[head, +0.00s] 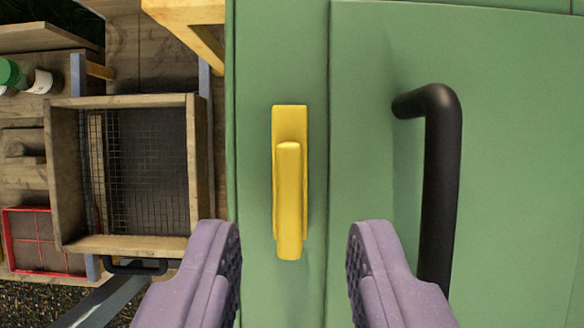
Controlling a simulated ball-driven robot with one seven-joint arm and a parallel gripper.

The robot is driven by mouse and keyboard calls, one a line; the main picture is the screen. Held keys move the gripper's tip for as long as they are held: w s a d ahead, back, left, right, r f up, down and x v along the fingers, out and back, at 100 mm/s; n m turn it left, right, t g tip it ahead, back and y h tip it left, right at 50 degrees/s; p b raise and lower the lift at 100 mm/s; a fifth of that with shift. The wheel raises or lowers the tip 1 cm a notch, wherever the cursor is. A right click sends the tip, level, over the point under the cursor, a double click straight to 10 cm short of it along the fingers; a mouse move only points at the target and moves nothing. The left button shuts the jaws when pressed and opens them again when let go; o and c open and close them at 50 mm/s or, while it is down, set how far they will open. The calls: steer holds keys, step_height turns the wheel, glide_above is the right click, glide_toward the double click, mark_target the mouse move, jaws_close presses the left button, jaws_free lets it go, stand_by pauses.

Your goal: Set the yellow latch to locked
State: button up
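The yellow latch (290,195) is on the narrow left strip of a green cabinet front (362,180). Its lever hangs straight down over an upright yellow backplate, in line with it. My gripper (293,240) is open, with its two purple fingers apart at the bottom of the view. The lower end of the lever appears between the fingertips in the picture, with a gap on both sides. Neither finger appears to touch it. I cannot tell how far the fingers are from the cabinet surface.
A black bar handle (440,190) stands out from the green door, right of the latch and close to my right finger. At left are a wooden frame with wire mesh (126,243), a red-rimmed tray (43,210) and a green-capped container (38,80). A yellow bracket (186,12) is at top left.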

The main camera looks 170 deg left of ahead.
mark_target(290, 178)
steer(key=shift+x, duration=1.45)
steer(key=shift+a, duration=0.1)
jaws_close()
